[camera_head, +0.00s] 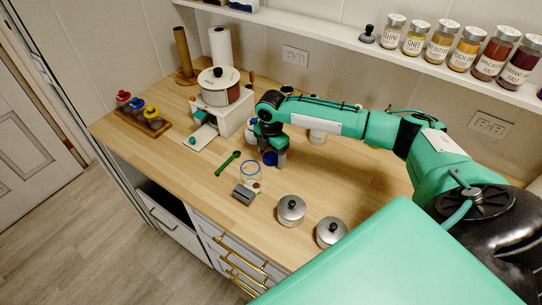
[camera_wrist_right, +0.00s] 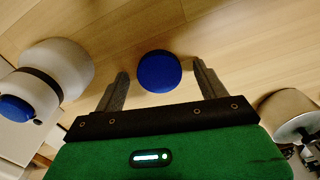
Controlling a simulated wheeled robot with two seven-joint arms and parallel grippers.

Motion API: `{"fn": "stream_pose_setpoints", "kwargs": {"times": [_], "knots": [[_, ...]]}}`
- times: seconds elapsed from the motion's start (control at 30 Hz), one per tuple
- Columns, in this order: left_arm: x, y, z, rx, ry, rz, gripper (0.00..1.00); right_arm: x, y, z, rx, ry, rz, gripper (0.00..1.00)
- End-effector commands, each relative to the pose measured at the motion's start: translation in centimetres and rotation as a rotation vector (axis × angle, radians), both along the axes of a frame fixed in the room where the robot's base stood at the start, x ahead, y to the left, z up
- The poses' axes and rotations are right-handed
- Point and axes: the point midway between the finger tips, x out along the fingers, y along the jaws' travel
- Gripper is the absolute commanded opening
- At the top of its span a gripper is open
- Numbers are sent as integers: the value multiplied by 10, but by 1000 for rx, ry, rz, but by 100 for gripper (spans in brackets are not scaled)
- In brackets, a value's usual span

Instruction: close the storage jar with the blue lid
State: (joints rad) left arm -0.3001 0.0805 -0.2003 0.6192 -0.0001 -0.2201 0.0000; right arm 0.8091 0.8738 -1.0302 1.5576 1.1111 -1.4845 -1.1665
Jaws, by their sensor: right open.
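The blue lid (camera_head: 270,158) lies on the wooden counter as a small round disc. It shows in the right wrist view (camera_wrist_right: 159,71) between the two finger tips. A clear jar with a blue rim (camera_head: 251,164), which looks like the storage jar, stands open just left of and nearer than the lid in the head view. My right gripper (camera_head: 275,156) points down over the lid. Its grey fingers (camera_wrist_right: 160,72) are apart, one on each side of the lid, with a visible gap to it. The gripper hides part of the lid in the head view. My left gripper is not in view.
A green spoon (camera_head: 228,163) and a grey block-like item (camera_head: 244,194) lie near the jar. Two silver lidded canisters (camera_head: 291,210) (camera_head: 331,232) stand near the front edge. A white stand with a pot (camera_head: 220,87) is behind left. Spice jars (camera_head: 440,40) line the shelf above.

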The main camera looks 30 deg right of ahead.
Motion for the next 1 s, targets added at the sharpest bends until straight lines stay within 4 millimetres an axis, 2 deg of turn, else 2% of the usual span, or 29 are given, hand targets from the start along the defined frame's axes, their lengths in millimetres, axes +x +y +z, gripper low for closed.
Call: {"fn": "stream_pose_setpoints", "kwargs": {"times": [0.27,0.5,0.83,1.0], "knots": [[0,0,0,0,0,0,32,0,0,0,0,-1,0,74],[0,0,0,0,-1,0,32,0,0,0,0,-1,0,27],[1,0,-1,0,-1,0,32,1,0,2,0,-1,-1,26],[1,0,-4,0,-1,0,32,1,0,14,1,-3,-2,26]]}}
